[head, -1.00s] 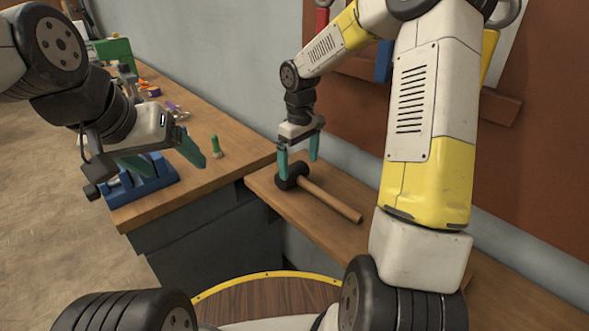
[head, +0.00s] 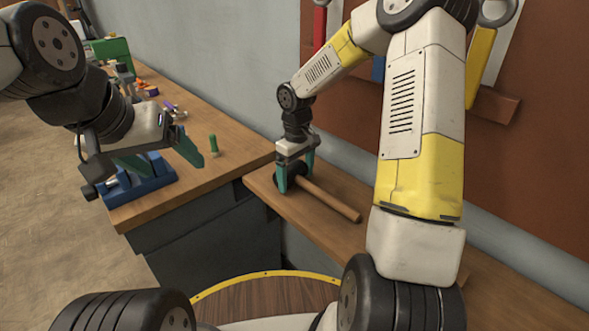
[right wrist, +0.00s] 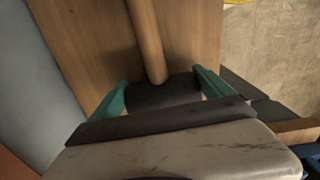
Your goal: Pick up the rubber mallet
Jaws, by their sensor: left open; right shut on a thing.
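The rubber mallet has a black head and a round wooden handle (head: 332,201). It lies on the wooden shelf right of the bench corner, its handle pointing toward the lower right. My right gripper (head: 295,178) is down at the mallet head, with its teal fingers on either side, shut on it. In the right wrist view the black head (right wrist: 165,93) sits between the fingers, and the handle runs up the picture. The fingers and palm partly hide the head. My left gripper (head: 160,158) is open and empty above the left bench, in front of a blue holder.
The left bench (head: 215,178) carries a blue holder (head: 150,187), a green-handled tool (head: 213,145) and several small items farther back. A grey wall and a brown tool board (head: 545,150) stand behind the shelf. A round yellow-rimmed wooden top (head: 270,295) is in front.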

